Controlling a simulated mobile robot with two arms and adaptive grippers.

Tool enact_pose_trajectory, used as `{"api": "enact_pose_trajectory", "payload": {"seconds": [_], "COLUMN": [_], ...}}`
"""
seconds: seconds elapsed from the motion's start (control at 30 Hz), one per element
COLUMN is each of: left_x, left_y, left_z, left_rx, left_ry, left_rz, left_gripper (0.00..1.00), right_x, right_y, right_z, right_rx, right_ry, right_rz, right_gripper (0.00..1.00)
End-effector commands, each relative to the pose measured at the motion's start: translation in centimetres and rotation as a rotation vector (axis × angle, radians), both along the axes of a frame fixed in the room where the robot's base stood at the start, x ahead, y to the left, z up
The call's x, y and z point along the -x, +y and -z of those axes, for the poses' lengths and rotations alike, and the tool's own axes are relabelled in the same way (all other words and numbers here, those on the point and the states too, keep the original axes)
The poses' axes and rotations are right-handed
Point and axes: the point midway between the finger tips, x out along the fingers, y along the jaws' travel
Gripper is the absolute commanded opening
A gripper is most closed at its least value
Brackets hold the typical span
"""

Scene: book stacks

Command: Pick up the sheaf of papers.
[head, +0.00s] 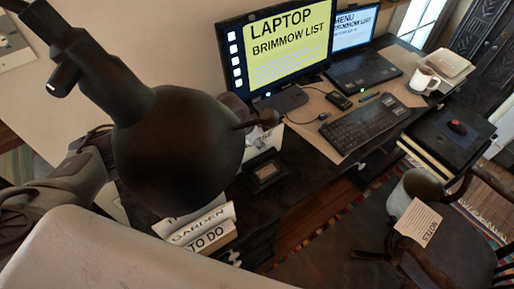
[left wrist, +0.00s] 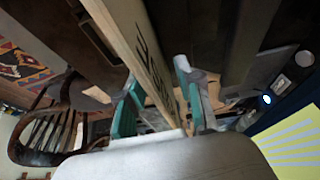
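My left gripper (head: 262,118) is partly hidden behind a large dark rounded shape in the head view. In the left wrist view, the teal-padded fingers of my left gripper (left wrist: 157,99) stand on either side of this upright lettered item (left wrist: 128,36). I cannot tell whether both pads touch it, or whether it is the sheaf. A flat pale stack that looks like papers (head: 448,63) lies behind the mug, far from this gripper. My right gripper is not in view.
The monitor (head: 290,48), laptop (head: 362,70), keyboard (head: 357,122) and mug (head: 424,78) stand on the desk. Upright labelled items, one marked TO DO (head: 211,238), are at the near end. A chair (head: 440,225) with a NOTES card (head: 417,221) stands at the right.

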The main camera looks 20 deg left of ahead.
Motion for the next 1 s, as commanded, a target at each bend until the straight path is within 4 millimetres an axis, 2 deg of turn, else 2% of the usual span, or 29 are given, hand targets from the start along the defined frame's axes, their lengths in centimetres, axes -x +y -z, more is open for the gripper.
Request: {"api": "enact_pose_trajectory", "payload": {"seconds": [0.17, 0.4, 1.0], "left_x": [-0.6, -0.7, -0.7], "left_y": [-0.5, -0.5, -0.5], "left_z": [1.7, 1.9, 2.4], "left_rx": [0.001, 0.001, 0.001], "left_ry": [0.001, -0.001, -0.001], "left_rz": [-0.001, -0.001, -0.001], "left_gripper": [0.35, 0.35, 0.35], "right_x": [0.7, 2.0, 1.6], "right_y": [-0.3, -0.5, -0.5], "right_z": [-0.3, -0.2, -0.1], "right_rx": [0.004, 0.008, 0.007], "right_ry": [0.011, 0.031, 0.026], "right_rz": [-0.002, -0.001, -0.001], "right_gripper": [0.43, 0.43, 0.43]}}
